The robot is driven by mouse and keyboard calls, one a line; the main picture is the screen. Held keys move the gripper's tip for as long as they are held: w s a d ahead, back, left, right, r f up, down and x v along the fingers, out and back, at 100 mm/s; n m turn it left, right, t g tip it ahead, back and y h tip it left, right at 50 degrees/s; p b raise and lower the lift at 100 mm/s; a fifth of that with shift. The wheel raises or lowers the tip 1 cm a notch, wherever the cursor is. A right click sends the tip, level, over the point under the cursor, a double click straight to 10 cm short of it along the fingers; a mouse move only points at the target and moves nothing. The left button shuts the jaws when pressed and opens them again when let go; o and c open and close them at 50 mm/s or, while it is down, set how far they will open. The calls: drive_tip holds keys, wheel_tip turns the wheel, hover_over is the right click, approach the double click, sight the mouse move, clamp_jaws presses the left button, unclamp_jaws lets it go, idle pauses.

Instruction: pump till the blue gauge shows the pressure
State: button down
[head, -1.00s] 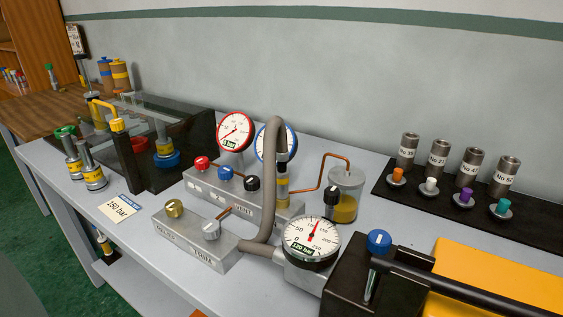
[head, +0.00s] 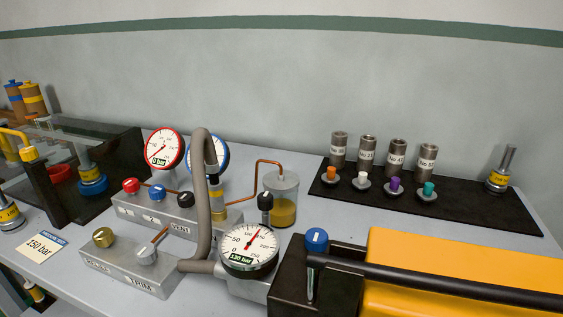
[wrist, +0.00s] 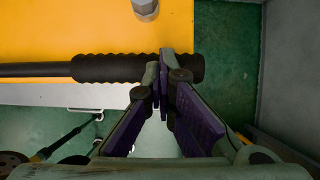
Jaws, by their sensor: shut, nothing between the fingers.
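The blue-rimmed gauge (head: 222,154) stands behind a grey hose that hides much of its face, so I cannot read it. The pump has a yellow body (head: 450,265), a black end block and a long black lever (head: 430,277). In the wrist view the lever's ribbed grip (wrist: 110,68) lies across the yellow body (wrist: 60,28). My gripper (wrist: 163,75) is shut and empty, its fingertips at the right part of the grip; I cannot tell if they touch it. A front dial gauge (head: 249,247) reads roughly 120 bar. A card (head: 41,247) says 150 bar.
The red gauge (head: 164,149) shows 0 bar. Beside it are a valve block (head: 180,218), a trim block (head: 130,268) and a jar of yellow liquid (head: 281,198). A black mat (head: 470,208) holds several steel cylinders and coloured plugs. A blue knob (head: 316,237) tops the pump block.

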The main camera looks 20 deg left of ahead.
drive_tip(key=r+p, duration=0.2)
drive_tip(key=r, duration=0.1)
drive_tip(key=r+p, duration=0.1)
drive_tip(key=r, duration=0.1)
drive_tip(key=shift+a+r, duration=0.25)
drive_tip(key=shift+a, duration=0.1)
wheel_tip(320, 180, up, 8)
drive_tip(key=a+p, duration=0.2)
drive_tip(key=p, duration=0.2)
drive_tip(key=shift+f+p, duration=0.15)
drive_tip(key=shift+p, duration=0.25)
drive_tip(key=shift+f, duration=0.2)
drive_tip(key=shift+d+f+b, duration=0.2)
drive_tip(key=shift+f+b, duration=0.35)
drive_tip(key=shift+f, duration=0.2)
drive_tip(key=shift+d+f+b, duration=0.15)
drive_tip(key=shift+f+b, duration=0.35)
drive_tip(key=shift+f, duration=0.25)
drive_tip(key=shift+d+f+b, duration=0.2)
drive_tip(key=shift+f+b, duration=0.35)
drive_tip(key=shift+f, duration=0.2)
drive_tip(key=r+p, duration=0.1)
drive_tip(key=r, duration=0.1)
drive_tip(key=a+r+p, duration=0.1)
drive_tip(key=r+p, duration=0.1)
drive_tip(key=r, duration=0.1)
drive_tip(key=shift+s+a, duration=0.15)
